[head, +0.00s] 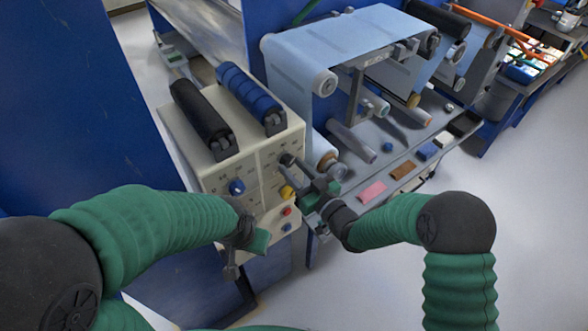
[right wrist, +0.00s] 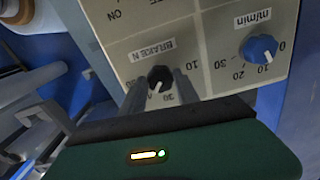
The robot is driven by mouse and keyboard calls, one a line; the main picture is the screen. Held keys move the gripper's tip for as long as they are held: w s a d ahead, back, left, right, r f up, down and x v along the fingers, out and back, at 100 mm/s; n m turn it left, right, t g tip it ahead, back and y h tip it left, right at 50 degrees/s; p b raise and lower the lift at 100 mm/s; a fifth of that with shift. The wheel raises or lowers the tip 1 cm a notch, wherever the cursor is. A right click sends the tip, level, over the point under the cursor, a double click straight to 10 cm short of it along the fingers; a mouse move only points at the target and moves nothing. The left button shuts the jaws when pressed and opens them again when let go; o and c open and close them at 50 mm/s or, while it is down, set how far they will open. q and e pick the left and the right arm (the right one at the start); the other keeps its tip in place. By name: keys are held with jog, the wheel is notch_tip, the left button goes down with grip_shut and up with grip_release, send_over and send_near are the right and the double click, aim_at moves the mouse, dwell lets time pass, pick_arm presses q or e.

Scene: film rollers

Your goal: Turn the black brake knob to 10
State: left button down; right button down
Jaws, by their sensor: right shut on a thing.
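The black brake knob (right wrist: 160,77) sits on the cream control panel (right wrist: 215,30) below a "BRAKE N" label in the right wrist view. A "10" is printed to its right and a "30" below it. A pale mark on the knob appears to face the 30 side; the exact setting is hard to read. My right gripper (right wrist: 160,92) has its fingers on both sides of the knob, shut on it. In the head view, the right gripper (head: 300,170) reaches the panel. My left gripper (head: 233,268) hangs low in front of the panel; its jaw opening is unclear.
A blue m/min knob (right wrist: 260,48) is beside the brake knob. In the head view, a yellow knob (head: 287,192) and a red button (head: 286,211) are below my right gripper. Black (head: 200,110) and blue (head: 246,90) rollers lie atop the cabinet. Open floor is at the right.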

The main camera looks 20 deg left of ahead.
jog(key=shift+w+f+n+b, duration=0.15)
jog(key=shift+n+b, duration=0.25)
jog(key=shift+b, duration=0.1)
jog(key=n+b, duration=1.1)
jog(key=b, duration=0.3)
jog(key=n+b, duration=0.6)
jog(key=b, duration=0.1)
jog(key=n+b, duration=0.6)
jog(key=b, duration=0.2)
jog(key=shift+w+d+r, duration=0.1)
jog(key=shift+r, duration=0.1)
jog(key=shift+r+n+b, duration=0.25)
jog(key=shift+n+b, duration=1.25)
jog(key=shift+b, duration=0.25)
jog(key=c, duration=1.3)
grip_release()
jog(key=o, duration=0.4)
jog(key=shift+w+a+f, duration=0.1)
jog(key=shift+a+f, duration=0.05)
jog(key=shift+a, duration=0.1)
